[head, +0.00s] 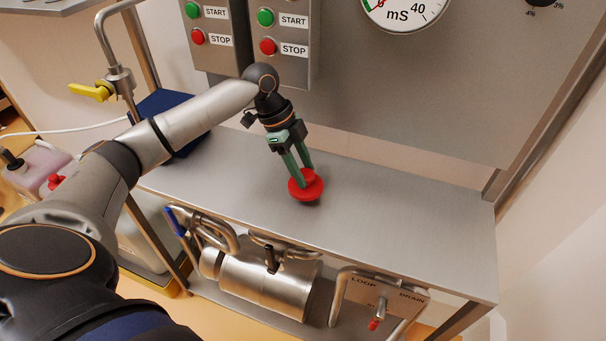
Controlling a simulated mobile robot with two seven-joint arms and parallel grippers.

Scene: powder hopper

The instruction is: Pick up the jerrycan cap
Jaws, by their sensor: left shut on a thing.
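The red jerrycan cap (306,190) is at the middle of the steel table (410,212). My left gripper (304,178) reaches down to it from above, with its green fingers closed on the cap's raised middle part. The cap's wide rim shows around and below the fingertips. I cannot tell whether the cap touches the table or hangs just above it. My right gripper is not in view.
Two control boxes with green START and red STOP buttons (268,47) hang behind the arm. A dark blue item (168,112) lies at the table's left end. A pinkish jerrycan (38,165) stands at far left. The table's right part is clear.

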